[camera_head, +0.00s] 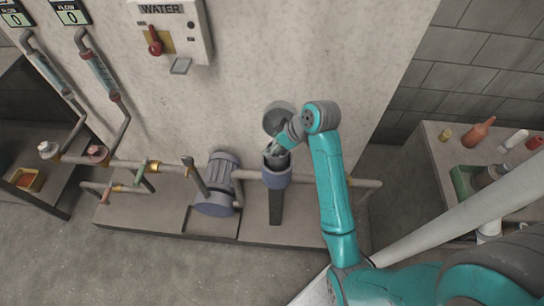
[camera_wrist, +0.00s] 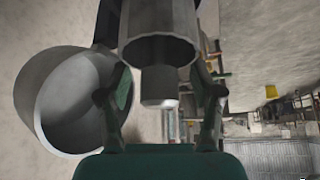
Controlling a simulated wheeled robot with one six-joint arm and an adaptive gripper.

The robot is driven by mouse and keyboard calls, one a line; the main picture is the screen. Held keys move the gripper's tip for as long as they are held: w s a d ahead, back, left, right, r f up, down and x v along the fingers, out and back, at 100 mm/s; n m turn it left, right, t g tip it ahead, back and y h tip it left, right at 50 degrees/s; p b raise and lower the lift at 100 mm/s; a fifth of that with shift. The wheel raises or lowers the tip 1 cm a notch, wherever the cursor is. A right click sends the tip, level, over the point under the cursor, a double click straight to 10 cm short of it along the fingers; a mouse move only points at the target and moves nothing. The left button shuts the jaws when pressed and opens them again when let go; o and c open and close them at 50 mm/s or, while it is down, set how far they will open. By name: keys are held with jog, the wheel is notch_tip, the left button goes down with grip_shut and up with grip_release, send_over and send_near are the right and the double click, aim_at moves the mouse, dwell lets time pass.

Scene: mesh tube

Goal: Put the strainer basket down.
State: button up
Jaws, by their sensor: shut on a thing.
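The strainer housing (camera_head: 276,178) is a blue-grey upright cylinder with its mouth open in the head view. Its round grey lid (camera_head: 278,118) stands swung back against the wall; it also shows in the wrist view (camera_wrist: 62,100). My gripper (camera_head: 275,156) is at the housing's mouth. In the wrist view a narrow grey cylinder (camera_wrist: 158,88), which looks like the strainer basket, protrudes from the wide cylinder (camera_wrist: 160,20) between my fingers (camera_wrist: 160,90). My gripper is shut on it. The fingertip contact is hidden, and I cannot tell how deep the basket sits.
A pump (camera_head: 216,185) and pipes with valves stand left of the housing on a low plinth (camera_head: 155,222). A side table (camera_head: 440,165) with bottles and a green crate (camera_head: 464,184) stands at the right. The WATER panel (camera_head: 170,30) is on the wall above. Floor is clear in front.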

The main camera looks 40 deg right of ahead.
jog(key=shift+f, duration=3.1)
jog(key=shift+f, duration=0.1)
jog(key=o, duration=1.7)
